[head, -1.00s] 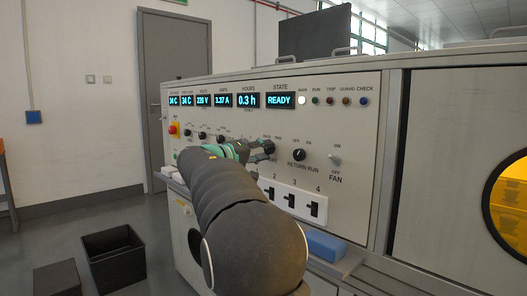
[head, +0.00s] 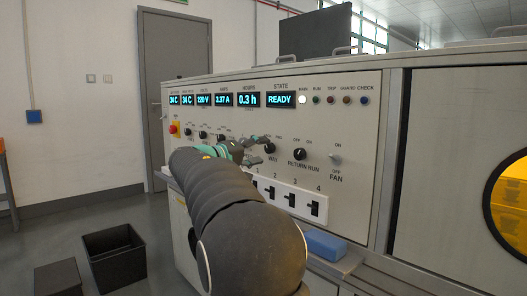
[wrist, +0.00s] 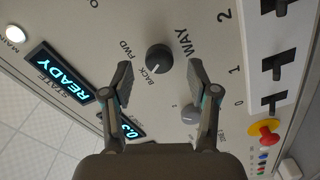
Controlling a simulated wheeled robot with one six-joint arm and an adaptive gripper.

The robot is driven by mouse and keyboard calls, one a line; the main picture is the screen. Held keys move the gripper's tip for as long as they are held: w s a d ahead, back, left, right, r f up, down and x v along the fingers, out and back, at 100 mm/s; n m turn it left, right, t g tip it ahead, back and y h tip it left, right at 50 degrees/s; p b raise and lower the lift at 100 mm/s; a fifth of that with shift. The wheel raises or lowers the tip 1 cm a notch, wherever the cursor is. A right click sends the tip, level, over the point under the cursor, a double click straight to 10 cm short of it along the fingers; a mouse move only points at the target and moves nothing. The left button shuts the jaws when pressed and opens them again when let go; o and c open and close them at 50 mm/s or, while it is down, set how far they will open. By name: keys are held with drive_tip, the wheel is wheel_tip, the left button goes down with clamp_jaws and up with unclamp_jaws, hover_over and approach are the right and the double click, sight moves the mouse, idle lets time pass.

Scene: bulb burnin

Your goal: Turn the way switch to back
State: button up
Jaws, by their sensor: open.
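The way switch is a dark round knob (head: 269,147) on the cream control panel, with WAY printed under it in the head view. In the wrist view the knob (wrist: 159,58) shows clear, and its pale mark appears to point towards the BACK label (wrist: 152,76); the FWD label (wrist: 126,50) is beside it. My gripper (head: 257,150) is left of the knob in the head view. In the wrist view my gripper (wrist: 160,82) is open and empty, its fingers apart on either side below the knob, not touching it.
The return/run knob (head: 299,154) and fan switch (head: 335,159) are to the right. Numbered black switches (head: 292,198) are below. A red stop button (head: 173,129) is at the panel's left. A blue block (head: 325,245) lies on the ledge.

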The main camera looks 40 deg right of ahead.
drive_tip(key=a, duration=1)
drive_tip(key=shift+s, duration=0.45)
drive_tip(key=shift+d, duration=0.1)
